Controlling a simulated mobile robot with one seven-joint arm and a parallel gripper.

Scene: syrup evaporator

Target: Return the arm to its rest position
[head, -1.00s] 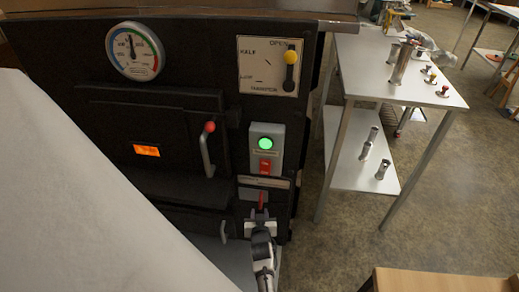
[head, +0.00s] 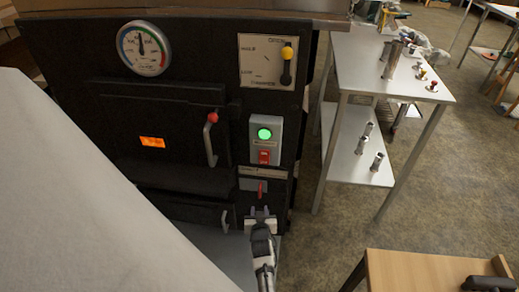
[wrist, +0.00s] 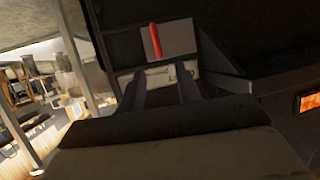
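My gripper (head: 260,211) is at the lower front of the black evaporator (head: 170,90), below a small red lever (head: 260,189) on a grey plate. Its two fingers stand apart with nothing held between them, and a gap separates them from the lever. In the wrist view my gripper (wrist: 161,92) shows both dark fingers spread. The red lever (wrist: 154,40) stands beyond them, with a pale label strip (wrist: 157,75) behind the fingertips. The arm behind the gripper shows only in part.
Above the lever is a switch box with a lit green button (head: 264,134). A red-knobbed door handle (head: 210,140) juts out to the left. A steel table (head: 350,70) stands right, with floor between. A wooden surface (head: 425,272) is at lower right.

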